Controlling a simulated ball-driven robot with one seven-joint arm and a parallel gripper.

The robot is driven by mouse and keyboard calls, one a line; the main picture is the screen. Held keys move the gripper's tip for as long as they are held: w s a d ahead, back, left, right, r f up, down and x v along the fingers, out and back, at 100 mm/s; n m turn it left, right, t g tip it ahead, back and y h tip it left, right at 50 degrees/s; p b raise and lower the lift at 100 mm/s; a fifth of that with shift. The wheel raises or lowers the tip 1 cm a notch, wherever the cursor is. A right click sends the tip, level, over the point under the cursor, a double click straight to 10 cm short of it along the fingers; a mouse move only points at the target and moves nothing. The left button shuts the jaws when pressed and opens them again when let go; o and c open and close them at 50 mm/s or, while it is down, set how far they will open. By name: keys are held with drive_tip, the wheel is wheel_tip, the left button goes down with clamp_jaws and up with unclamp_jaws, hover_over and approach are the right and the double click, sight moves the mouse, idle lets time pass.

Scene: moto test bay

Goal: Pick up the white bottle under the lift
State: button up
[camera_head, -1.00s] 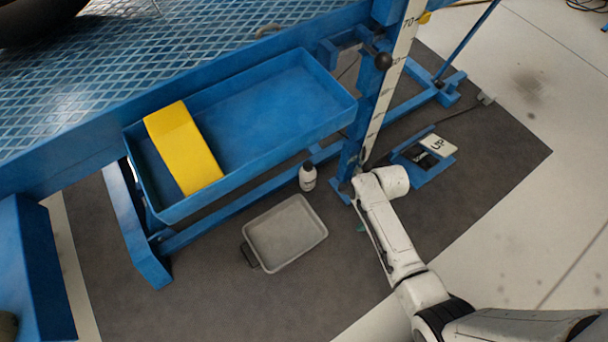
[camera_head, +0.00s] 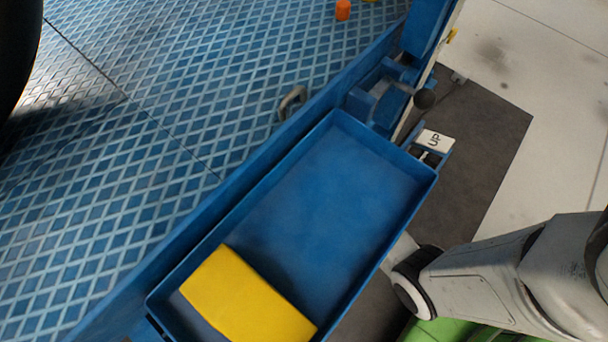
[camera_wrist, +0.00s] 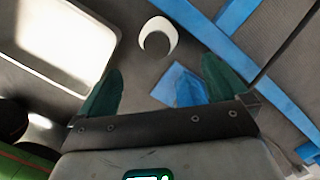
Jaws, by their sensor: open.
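In the wrist view a white rounded object with a dark round centre (camera_wrist: 167,26) stands on the dark mat. It looks like the white bottle seen from above, with its dark cap toward me. My gripper (camera_wrist: 158,70) is open, its two green fingers apart and nothing held between them. The bottle lies beyond the fingertips, roughly in line with the gap. In the head view the bottle and my gripper are hidden, with the blue lift tray and my arm covering that area.
The blue lift tray (camera_head: 330,190) holds a yellow block (camera_head: 245,300). In the wrist view a grey tray (camera_wrist: 108,42) lies left of the bottle. Blue lift bars (camera_wrist: 215,45) run at right, and a blue plate (camera_wrist: 180,82) shows between the fingers. An "UP" pedal (camera_head: 434,141) is behind the lift tray.

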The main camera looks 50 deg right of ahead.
drive_tip(key=f+b, duration=0.1)
drive_tip(key=f, duration=0.1)
drive_tip(key=w+f+b, duration=0.1)
drive_tip(key=f+b, duration=0.1)
drive_tip(key=f, duration=0.1)
drive_tip(key=shift+w+a+f, duration=0.2)
drive_tip(key=shift+a+f, duration=0.1)
drive_tip(key=f+b, duration=0.2)
drive_tip(key=a+f+b, duration=0.1)
drive_tip(key=f+b, duration=0.1)
drive_tip(key=f, duration=0.1)
drive_tip(key=shift+w+a, duration=0.1)
drive_tip(key=shift+c, duration=0.2)
drive_tip(key=c, duration=1.7)
drive_tip(key=shift+r, duration=0.1)
